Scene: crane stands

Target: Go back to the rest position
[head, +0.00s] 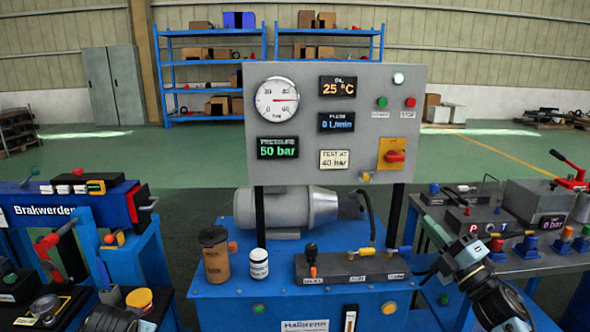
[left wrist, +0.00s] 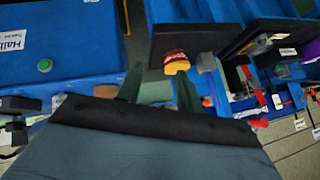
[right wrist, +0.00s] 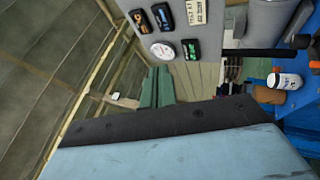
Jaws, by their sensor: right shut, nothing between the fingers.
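My right gripper (head: 424,275) is in front of the right part of the blue test bench (head: 215,290), at the right of the head view. Its green fingers (right wrist: 156,86) lie together in the right wrist view with nothing between them. My left arm shows at the bottom left of the head view, by the left workbench; its fingers are hard to make out there. In the left wrist view the left gripper's green fingers (left wrist: 158,80) stand apart, with a gap between them. A red and yellow knob (left wrist: 176,62) shows beyond them. I see nothing held by either gripper.
The bench carries a brown cup (head: 215,258), a white jar (head: 259,264), a valve block (head: 350,268) and a grey motor (head: 290,207) under the gauge panel (head: 350,90). A blue Brakwerden bench (head: 90,212) stands left, a fittings table (head: 520,262) right. Open green floor lies behind.

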